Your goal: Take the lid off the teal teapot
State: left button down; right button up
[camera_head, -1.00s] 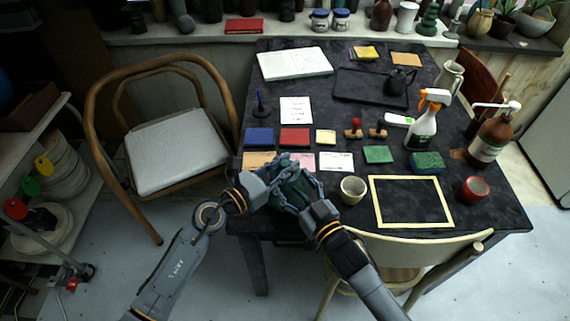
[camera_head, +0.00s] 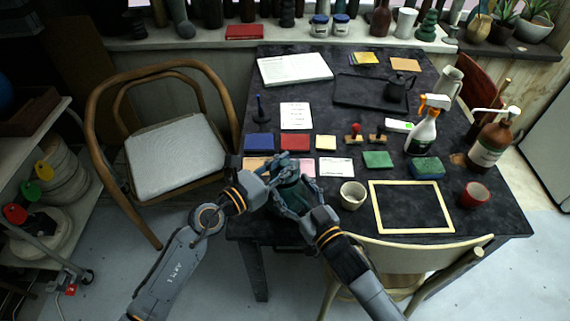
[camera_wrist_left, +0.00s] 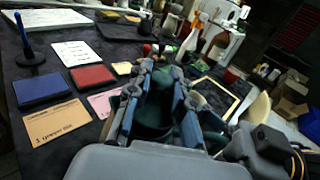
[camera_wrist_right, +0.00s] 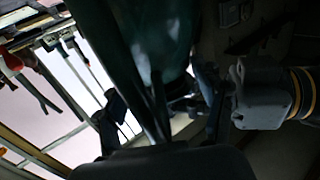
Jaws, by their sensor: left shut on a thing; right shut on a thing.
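The teal teapot (camera_head: 291,197) is at the front left edge of the dark table, largely hidden by my two grippers. My left gripper (camera_head: 280,164) is above it, shut on what looks like its lid; the dark teal piece shows between the fingers in the left wrist view (camera_wrist_left: 157,112). My right gripper (camera_head: 288,208) is lower, shut on the teapot's body from the right. The teal body fills the upper middle of the right wrist view (camera_wrist_right: 160,35). I cannot tell whether lid and pot are touching.
A small cream cup (camera_head: 352,195) stands just right of the grippers, beside a yellow-edged frame (camera_head: 412,232). Coloured pads and cards lie behind. A chair (camera_head: 420,245) stands at the table's front, another (camera_head: 172,158) at left. A spray bottle (camera_head: 421,137) stands at right.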

aim_at(285, 162)
pick_arm(q)
jog(key=shift+r, duration=0.1)
pick_arm(e)
jog(key=shift+f, duration=0.15)
pick_arm(q)
jog(key=shift+r, duration=1.9)
pick_arm(e)
jog(key=o, duration=1.5)
pick_arm(q)
jog(key=shift+w, duration=0.1)
pick_arm(e)
jog(key=shift+o, duration=1.3)
jog(key=shift+w, duration=0.1)
